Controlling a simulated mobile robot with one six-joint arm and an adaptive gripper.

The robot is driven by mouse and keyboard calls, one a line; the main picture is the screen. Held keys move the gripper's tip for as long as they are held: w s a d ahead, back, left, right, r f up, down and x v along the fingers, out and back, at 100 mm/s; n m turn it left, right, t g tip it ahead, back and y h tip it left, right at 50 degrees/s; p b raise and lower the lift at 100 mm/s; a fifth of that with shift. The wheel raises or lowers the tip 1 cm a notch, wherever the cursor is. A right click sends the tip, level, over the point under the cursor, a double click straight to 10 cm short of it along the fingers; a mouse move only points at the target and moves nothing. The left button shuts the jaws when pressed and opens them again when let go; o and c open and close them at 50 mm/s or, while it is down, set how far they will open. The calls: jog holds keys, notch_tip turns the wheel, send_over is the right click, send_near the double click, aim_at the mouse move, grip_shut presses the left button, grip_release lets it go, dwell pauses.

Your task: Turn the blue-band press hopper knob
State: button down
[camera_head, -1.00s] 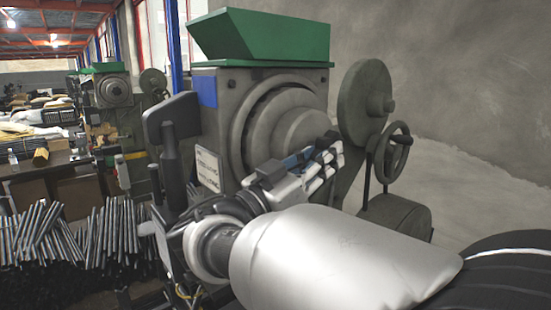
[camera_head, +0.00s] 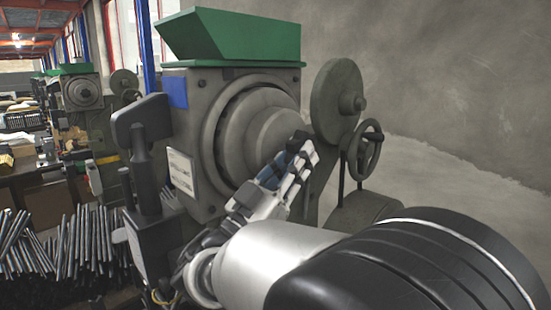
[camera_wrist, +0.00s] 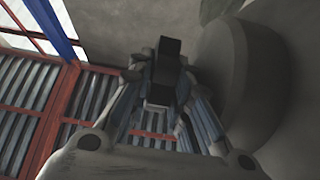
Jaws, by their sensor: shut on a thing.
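The press with the blue band (camera_head: 174,92) stands in the middle of the head view, with a green hopper (camera_head: 235,38) on top. Its front carries a large grey stepped round dial (camera_head: 243,130). My gripper (camera_head: 302,150) is in front of the dial's lower right side, pointing up. In the wrist view my gripper (camera_wrist: 165,80) is shut on a dark blocky piece (camera_wrist: 165,72) between its fingers, and the dial's rounded side (camera_wrist: 225,85) is close on the right. I cannot tell whether the dark piece is the hopper knob or what it joins.
A grey disc (camera_head: 337,100) and a handwheel (camera_head: 363,155) stand right of the dial. A dark box on a post (camera_head: 141,120) is at the left front. Bundles of metal rods (camera_head: 85,245) are lower left. A second press (camera_head: 82,95) is behind. Bare wall fills the right.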

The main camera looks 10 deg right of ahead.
jog(key=c, duration=1.8)
grip_release()
jog(key=shift+o, duration=0.2)
jog(key=v, duration=0.7)
jog(key=shift+a, duration=0.15)
jog(key=shift+s+f, duration=0.1)
jog(key=shift+f, duration=0.05)
